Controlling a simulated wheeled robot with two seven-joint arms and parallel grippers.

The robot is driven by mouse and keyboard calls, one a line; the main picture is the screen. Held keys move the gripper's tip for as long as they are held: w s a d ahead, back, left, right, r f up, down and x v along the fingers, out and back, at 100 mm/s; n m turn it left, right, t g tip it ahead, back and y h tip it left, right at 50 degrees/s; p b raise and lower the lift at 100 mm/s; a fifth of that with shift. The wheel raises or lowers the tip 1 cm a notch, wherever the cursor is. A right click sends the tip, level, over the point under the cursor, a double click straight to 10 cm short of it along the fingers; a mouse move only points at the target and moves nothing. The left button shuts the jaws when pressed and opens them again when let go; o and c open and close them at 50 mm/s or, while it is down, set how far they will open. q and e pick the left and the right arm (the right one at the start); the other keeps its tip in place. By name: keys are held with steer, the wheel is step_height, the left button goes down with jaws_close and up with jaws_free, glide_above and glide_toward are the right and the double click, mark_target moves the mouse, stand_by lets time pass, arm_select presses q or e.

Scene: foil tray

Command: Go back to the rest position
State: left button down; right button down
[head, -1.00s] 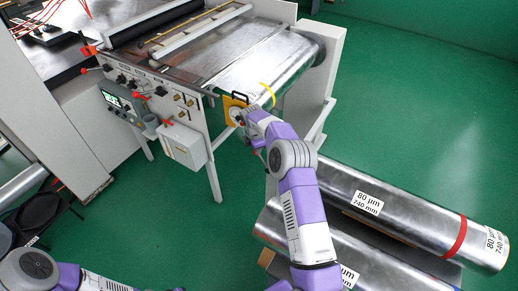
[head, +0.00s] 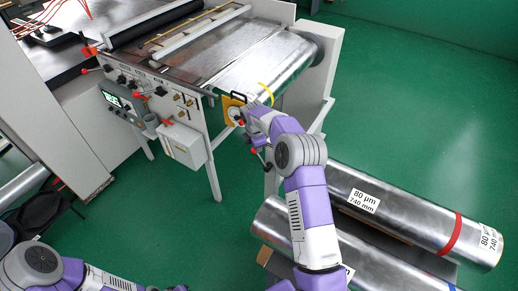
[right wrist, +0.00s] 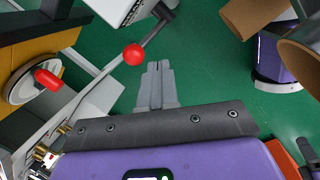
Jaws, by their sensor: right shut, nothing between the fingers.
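My right gripper (right wrist: 157,85) shows in the right wrist view with its two grey fingers together and nothing between them. It points over green floor, beside a lever with a red ball knob (right wrist: 134,54); I cannot tell whether they touch. In the head view my right arm hides the fingers, and its wrist is by the yellow plate (head: 229,103) on the foil machine (head: 195,130). A hand wheel with a red knob (right wrist: 47,80) is on the left in the wrist view. My left arm shows at the bottom left of the head view; its gripper is out of frame.
Two large foil rolls (head: 410,215) lie under and right of my right arm. Cardboard cores (right wrist: 300,60) show at the wrist view's top right. A grey control box (head: 183,145) hangs on the machine's front. Green floor (head: 420,110) is clear at the right.

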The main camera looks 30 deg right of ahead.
steer(key=w+a+r, duration=0.3)
steer(key=r, duration=0.4)
steer(key=shift+p, duration=0.3)
